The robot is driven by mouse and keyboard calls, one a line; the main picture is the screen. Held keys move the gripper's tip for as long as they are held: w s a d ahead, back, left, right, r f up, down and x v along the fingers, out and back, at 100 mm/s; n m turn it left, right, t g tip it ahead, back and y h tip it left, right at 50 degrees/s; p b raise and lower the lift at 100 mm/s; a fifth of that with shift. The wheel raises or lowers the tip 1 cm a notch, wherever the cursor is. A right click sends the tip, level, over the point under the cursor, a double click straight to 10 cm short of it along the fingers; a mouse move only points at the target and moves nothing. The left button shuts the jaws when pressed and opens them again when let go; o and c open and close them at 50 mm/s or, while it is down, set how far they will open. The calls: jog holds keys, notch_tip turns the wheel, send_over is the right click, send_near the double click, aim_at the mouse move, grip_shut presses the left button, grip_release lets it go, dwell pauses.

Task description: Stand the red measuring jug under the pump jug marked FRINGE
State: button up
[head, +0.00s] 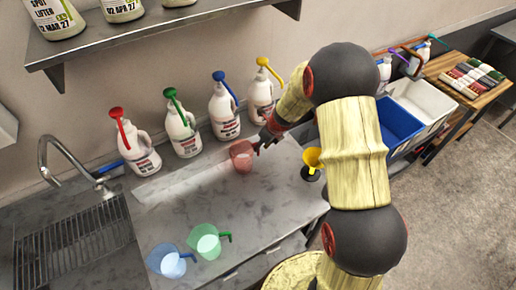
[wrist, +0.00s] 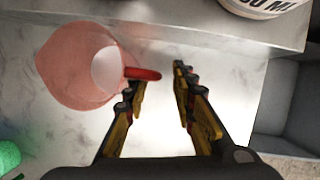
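The red measuring jug (head: 241,153) stands upright on the counter, in front of the gap between the blue-pump and yellow-pump jugs. In the wrist view the red jug (wrist: 75,68) is at the left, its red handle reaching right towards the fingertips. My gripper (wrist: 158,82) is open and empty, with the handle end close to its left fingertip; touch cannot be told. In the head view my gripper (head: 262,143) is just right of the jug. The pump jugs, red (head: 140,152), green (head: 183,135), blue (head: 224,113) and yellow (head: 261,100), line the wall. Their markings are too small to read.
Blue (head: 172,263) and green (head: 209,243) measuring jugs stand at the counter's front. A yellow funnel (head: 312,158) is at the right edge. A sink tap (head: 70,160) is left. A shelf (head: 150,38) overhangs the back. The counter's middle is clear.

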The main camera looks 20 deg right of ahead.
jog(key=s+a+r+n, duration=0.2)
jog(key=s+r+n, duration=0.25)
jog(key=r, duration=0.35)
jog(key=s+a+r+n, duration=0.2)
jog(key=s+r+n, duration=0.25)
jog(key=r, duration=0.35)
jog(key=s+a+r+n, duration=0.25)
jog(key=r+n, duration=0.25)
jog(key=r, duration=0.3)
jog(key=s+r+n+h, duration=0.1)
jog(key=s+r+n, duration=0.3)
jog(key=s+n, duration=0.4)
jog(key=s+r+n+t+h, duration=0.1)
jog(key=s+r+n, duration=0.4)
jog(key=s+n, duration=0.4)
jog(key=s, duration=0.5)
jog(key=shift+s+d+r+t+p, duration=0.15)
jog(key=shift+d+t+p, duration=0.15)
jog(key=shift+d, duration=0.1)
notch_tip(320, 180, down, 13)
jog(key=b, duration=1.3)
